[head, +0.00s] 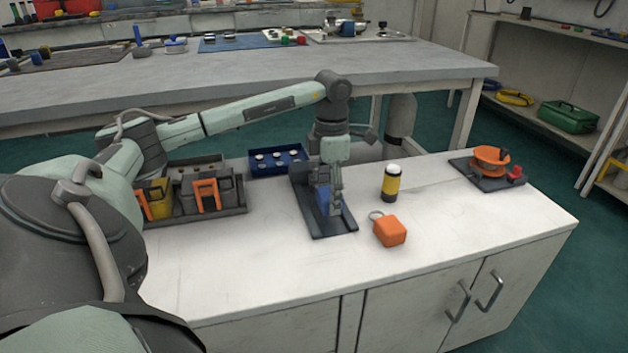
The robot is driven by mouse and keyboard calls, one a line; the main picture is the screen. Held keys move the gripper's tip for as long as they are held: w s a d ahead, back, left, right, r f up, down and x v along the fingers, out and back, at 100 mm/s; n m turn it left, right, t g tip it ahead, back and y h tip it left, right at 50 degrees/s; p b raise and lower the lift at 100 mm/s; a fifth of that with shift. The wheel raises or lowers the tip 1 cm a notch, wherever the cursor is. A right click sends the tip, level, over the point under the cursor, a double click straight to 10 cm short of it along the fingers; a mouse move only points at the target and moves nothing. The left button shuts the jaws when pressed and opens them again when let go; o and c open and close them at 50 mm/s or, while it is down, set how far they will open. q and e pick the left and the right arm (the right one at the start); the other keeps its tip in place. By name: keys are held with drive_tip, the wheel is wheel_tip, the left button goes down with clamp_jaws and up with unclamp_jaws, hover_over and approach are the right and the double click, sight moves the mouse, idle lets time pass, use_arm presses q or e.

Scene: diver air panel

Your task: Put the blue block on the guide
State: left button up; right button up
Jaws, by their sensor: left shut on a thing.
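The blue block (322,201) is between the fingers of my left gripper (329,203) and is partly hidden by them. The gripper points down and is shut on the block. The guide seems to be the dark plate (334,228) with a raised back part, on the white cabinet top. The block is over the middle of this plate. I cannot tell whether the block touches it. My right gripper is not in view.
An orange float (390,231) and a yellow-and-black cylinder (390,184) stand just right of the plate. A blue tray (279,171) lies behind it, and a dark rack (246,208) stands left. An orange reel (488,160) sits far right. The front white top is clear.

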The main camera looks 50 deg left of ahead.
use_arm(q)
drive_tip(key=shift+w+f, duration=0.1)
drive_tip(key=shift+f, duration=1.85)
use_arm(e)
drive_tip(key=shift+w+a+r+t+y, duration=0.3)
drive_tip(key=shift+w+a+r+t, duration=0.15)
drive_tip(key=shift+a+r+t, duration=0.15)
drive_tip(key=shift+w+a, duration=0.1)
use_arm(q)
drive_tip(key=o, duration=1.9)
drive_tip(key=shift+f, duration=0.15)
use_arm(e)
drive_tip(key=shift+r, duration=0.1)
use_arm(q)
wheel_tip(320, 180, up, 11)
drive_tip(key=shift+r+p, duration=0.1)
drive_tip(key=shift+p, duration=0.25)
drive_tip(key=shift+r, duration=0.5)
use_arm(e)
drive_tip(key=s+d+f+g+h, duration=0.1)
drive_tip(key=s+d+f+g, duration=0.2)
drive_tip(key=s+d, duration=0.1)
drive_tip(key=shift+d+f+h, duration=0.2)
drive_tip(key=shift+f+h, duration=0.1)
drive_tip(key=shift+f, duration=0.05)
use_arm(q)
drive_tip(key=shift+d, duration=0.1)
